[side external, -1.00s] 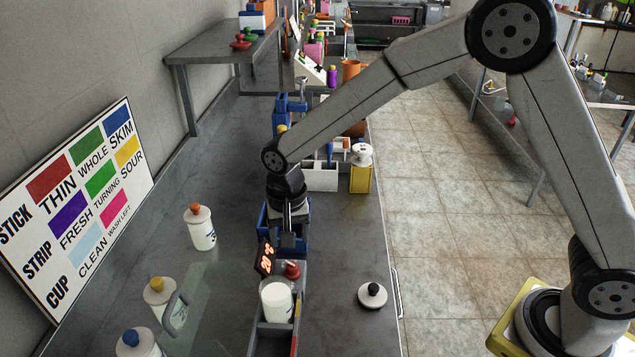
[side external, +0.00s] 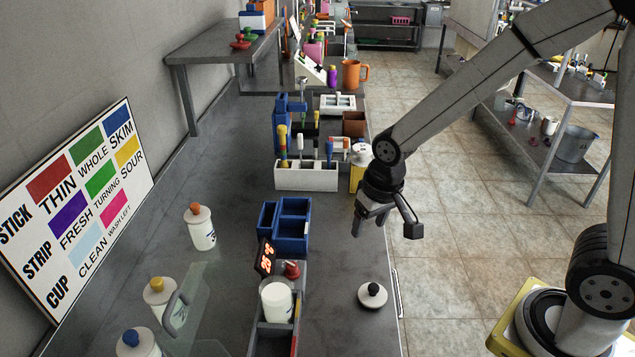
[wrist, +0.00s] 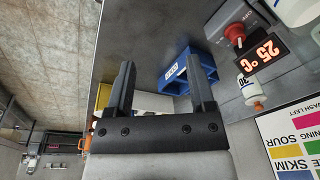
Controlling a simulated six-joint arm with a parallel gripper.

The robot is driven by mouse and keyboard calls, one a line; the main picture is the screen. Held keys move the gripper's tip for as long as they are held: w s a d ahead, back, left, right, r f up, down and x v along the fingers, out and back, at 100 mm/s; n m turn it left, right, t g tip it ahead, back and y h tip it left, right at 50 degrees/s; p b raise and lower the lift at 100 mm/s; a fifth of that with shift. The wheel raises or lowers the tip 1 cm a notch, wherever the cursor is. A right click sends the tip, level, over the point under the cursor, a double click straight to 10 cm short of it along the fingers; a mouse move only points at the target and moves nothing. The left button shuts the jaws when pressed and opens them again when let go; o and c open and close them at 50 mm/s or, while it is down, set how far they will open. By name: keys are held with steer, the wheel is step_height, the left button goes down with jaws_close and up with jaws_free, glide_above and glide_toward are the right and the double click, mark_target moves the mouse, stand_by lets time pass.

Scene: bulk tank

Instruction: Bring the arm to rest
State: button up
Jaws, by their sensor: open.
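My gripper (side external: 372,222) hangs in the air at the right edge of the dark counter (side external: 345,255), to the right of the blue bin. Its jaws are open with nothing between them. In the wrist view the two fingers of my gripper (wrist: 160,90) stand apart, with grey counter and the blue bin (wrist: 188,70) showing beyond them. In the side view the blue bin (side external: 292,240) sits on the counter and looks empty. The tips are clear of every object.
A black-knobbed white lid (side external: 372,296) lies below my gripper in the picture. A white cup (side external: 277,303) stands beside a red knob (side external: 291,269) and a lit display (side external: 265,258). A white rack (side external: 306,178) and yellow canister (side external: 357,178) stand behind. Lidded jars (side external: 200,228) line the left.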

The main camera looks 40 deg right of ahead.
steer(key=s+d+n, duration=0.2)
steer(key=s+d, duration=0.2)
steer(key=s, duration=0.2)
steer(key=shift+s+f+t, duration=0.15)
steer(key=shift+t, duration=0.25)
